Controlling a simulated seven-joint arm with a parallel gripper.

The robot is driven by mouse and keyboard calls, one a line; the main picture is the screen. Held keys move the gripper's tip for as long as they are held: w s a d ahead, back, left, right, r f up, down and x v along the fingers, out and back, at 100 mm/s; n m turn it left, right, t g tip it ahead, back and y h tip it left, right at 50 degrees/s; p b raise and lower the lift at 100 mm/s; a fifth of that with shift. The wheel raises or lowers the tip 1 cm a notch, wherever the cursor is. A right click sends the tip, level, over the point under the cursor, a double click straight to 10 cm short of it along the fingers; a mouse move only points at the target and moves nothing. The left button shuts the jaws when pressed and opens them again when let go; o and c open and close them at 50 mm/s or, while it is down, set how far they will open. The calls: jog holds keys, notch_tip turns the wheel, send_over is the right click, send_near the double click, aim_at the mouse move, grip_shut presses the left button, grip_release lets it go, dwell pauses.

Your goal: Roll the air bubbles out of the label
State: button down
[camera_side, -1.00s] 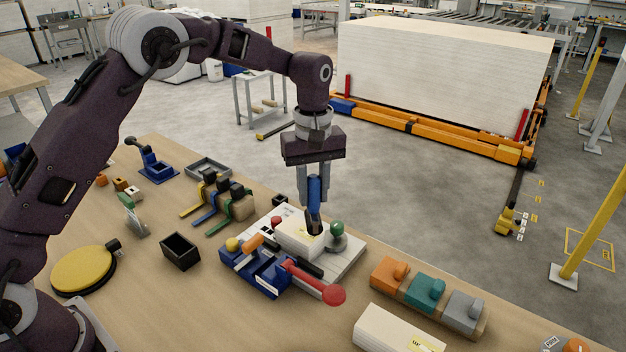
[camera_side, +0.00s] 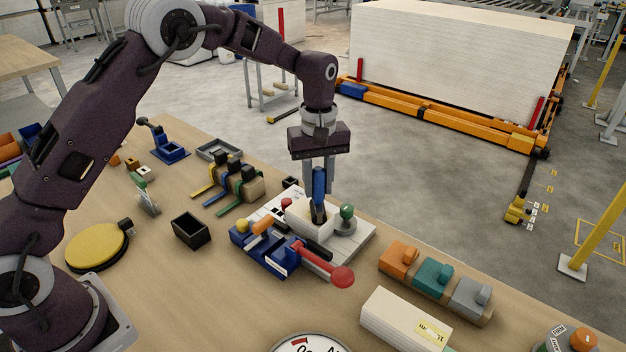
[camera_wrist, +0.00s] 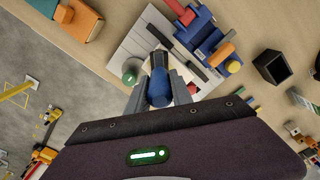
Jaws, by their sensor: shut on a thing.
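My gripper (camera_side: 319,178) is shut on the handle of a blue-handled tool (camera_side: 319,186) with a dark head, held upright. The handle also shows between the fingers in the wrist view (camera_wrist: 158,88). The dark head is at the top of a white block (camera_side: 308,226) on a pale fixture plate (camera_side: 353,242). I cannot tell whether the head touches the block. The label on this block is hidden by the tool now, so any bubbles cannot be seen.
A blue clamp (camera_side: 262,252) with a red-knobbed lever (camera_side: 342,277) stands in front of the block; a green knob (camera_side: 347,212) is right of it. A white block with a yellow label (camera_side: 431,332) lies front right. Orange, teal and grey blocks (camera_side: 435,276) stand right.

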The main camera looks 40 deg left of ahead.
jog(key=shift+d, duration=0.85)
notch_tip(320, 180, up, 8)
